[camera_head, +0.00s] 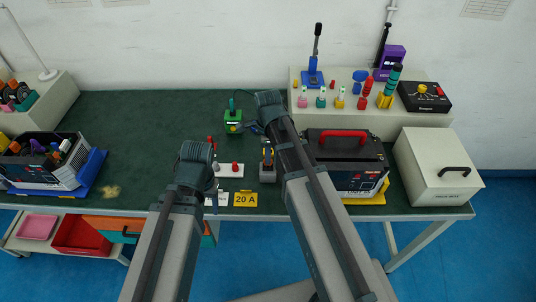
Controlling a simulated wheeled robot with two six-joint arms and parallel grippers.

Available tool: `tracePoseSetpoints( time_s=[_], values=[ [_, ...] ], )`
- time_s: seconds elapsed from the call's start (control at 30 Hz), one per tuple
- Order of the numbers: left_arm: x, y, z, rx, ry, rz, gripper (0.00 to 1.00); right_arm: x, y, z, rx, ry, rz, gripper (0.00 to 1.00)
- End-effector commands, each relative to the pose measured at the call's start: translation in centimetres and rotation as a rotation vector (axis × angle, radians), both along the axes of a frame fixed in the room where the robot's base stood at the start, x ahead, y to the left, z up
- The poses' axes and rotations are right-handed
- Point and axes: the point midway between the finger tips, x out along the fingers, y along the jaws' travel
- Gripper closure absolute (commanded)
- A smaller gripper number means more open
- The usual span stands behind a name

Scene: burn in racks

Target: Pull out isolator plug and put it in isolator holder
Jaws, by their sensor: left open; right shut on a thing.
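My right arm reaches over the middle of the green table, and its gripper (254,128) is beside a small green box (233,122) with a dark upright part on top. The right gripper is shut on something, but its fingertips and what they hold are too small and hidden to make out. My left gripper (213,166) is open, near a white plate (230,170) with red knobs. A grey block with a yellow part (267,163) stands just left of my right forearm. I cannot tell which piece is the isolator plug or the isolator holder.
A black unit with a red handle (343,134) and a cream box (437,167) stand at right. A cream shelf (370,117) behind holds coloured plugs and a lever. A yellow "20 A" plate (245,199) lies at the front edge. The table's left middle is mostly clear.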

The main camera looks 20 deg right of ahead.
Motion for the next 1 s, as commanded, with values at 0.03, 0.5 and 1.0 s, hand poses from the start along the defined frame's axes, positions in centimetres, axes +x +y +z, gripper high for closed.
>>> tracePoseSetpoints(
  time_s=[0.03, 0.5, 1.0],
  values=[
    [0.0, 0.0, 0.3, 0.0, 0.0, 0.0, 0.41, 0.0, 0.0, 0.3, 0.0, 0.0, 0.0, 1.0],
    [0.0, 0.0, 2.0, 0.0, 0.0, 0.0, 0.41, 0.0, 0.0, 2.0, 0.0, 0.0, 0.0, 1.0],
    [0.0, 0.0, 2.0, 0.0, 0.0, 0.0, 0.41, 0.0, 0.0, 1.9, 0.0, 0.0, 0.0, 1.0]
  ],
)
